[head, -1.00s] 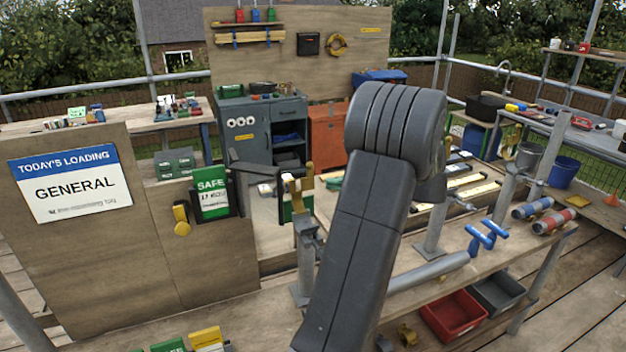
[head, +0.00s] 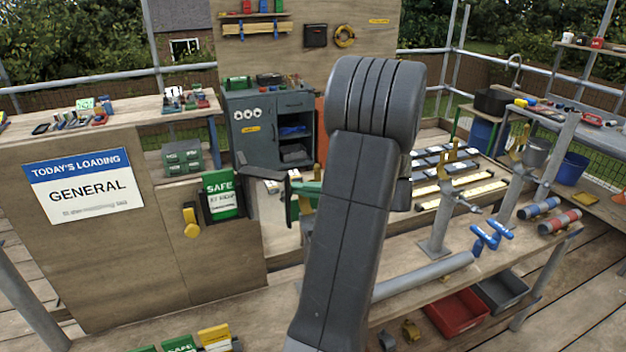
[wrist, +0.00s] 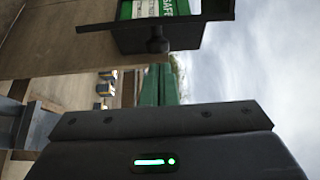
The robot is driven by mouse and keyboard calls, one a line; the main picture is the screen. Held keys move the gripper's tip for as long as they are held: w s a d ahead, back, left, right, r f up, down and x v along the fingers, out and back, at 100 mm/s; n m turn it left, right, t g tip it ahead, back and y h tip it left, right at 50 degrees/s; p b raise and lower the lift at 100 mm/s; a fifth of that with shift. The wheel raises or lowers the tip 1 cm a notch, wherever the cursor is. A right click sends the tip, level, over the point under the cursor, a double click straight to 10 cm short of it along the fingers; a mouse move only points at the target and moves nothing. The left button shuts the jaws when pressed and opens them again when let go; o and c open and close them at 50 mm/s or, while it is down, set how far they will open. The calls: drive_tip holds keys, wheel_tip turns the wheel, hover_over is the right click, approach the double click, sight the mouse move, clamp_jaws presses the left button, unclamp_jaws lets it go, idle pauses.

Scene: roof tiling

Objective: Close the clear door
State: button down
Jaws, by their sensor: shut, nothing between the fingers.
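The green SAFE tag (head: 222,190) sits in a black holder on the wooden board. The clear door (head: 262,175) appears as a dark frame standing out from the holder's right side, swung open; its see-through pane is hard to make out. My gripper (head: 297,188) has green fingers, seen just right of the door frame in the head view, with its body hidden behind my arm. In the wrist view my gripper (wrist: 158,72) shows its green fingers together and empty, below the black holder frame (wrist: 185,36). I cannot tell whether they touch the door.
A yellow tag (head: 191,220) hangs left of the holder. A LOADING sign (head: 85,185) is on the same board. A bench with metal posts (head: 437,225) and a pipe (head: 425,270) stands to the right. A grey cabinet (head: 268,130) is behind.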

drive_tip(key=shift+s+a, duration=0.15)
drive_tip(key=shift+s, duration=0.05)
drive_tip(key=shift+s+t, duration=0.1)
drive_tip(key=shift+t, duration=0.2)
drive_tip(key=shift+s+m+t+h+b, duration=0.3)
drive_tip(key=shift+m+t+b, duration=0.15)
drive_tip(key=shift+m+t, duration=0.3)
